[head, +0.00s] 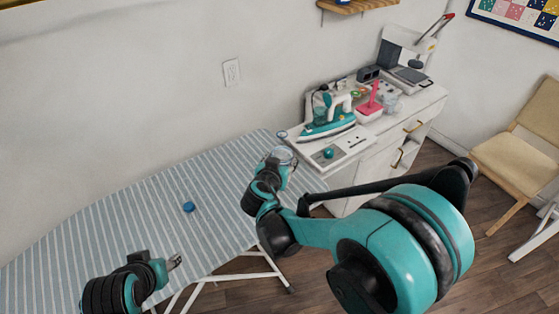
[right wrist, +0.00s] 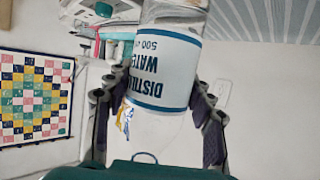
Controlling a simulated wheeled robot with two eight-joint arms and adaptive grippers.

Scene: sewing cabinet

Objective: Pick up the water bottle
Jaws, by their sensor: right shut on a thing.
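The water bottle (right wrist: 165,65) is clear with a white and blue "distilled water" label. In the right wrist view it stands between the fingers of my right gripper (right wrist: 158,125), which is shut on it. In the head view the right gripper (head: 279,160) is over the right end of the striped ironing board, and only a small clear part of the bottle (head: 284,153) shows. Whether the bottle touches the board is hidden. My left gripper (head: 175,262) is at the board's front edge, away from the bottle; its finger gap is too small to judge.
The striped ironing board (head: 120,230) is mostly clear, with a small blue round object (head: 188,207) on it. A chair (head: 520,135) stands far right.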

